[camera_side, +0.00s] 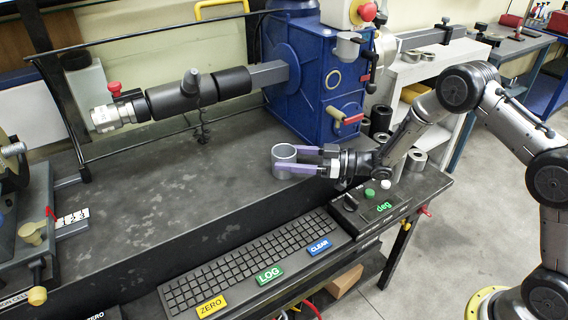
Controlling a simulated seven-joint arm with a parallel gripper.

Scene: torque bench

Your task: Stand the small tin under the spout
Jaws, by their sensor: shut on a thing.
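A small grey round tin (284,153), open at the top, is upright over the dark bench top in front of the blue machine housing. My gripper (290,161) reaches in from the right, and its two purple fingers are shut on the tin, one on each side. I cannot tell whether the tin's base touches the bench. A brass tap with a red lever (347,118) sticks out of the housing, behind and right of the tin; it may be the spout. The tin is not beneath it.
The blue housing (310,85) stands behind the tin. Dark and grey cylinders (380,118) stand to the right. A keyboard (245,262) and a control box with a green "deg" display (383,207) line the front edge. The bench left of the tin is clear.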

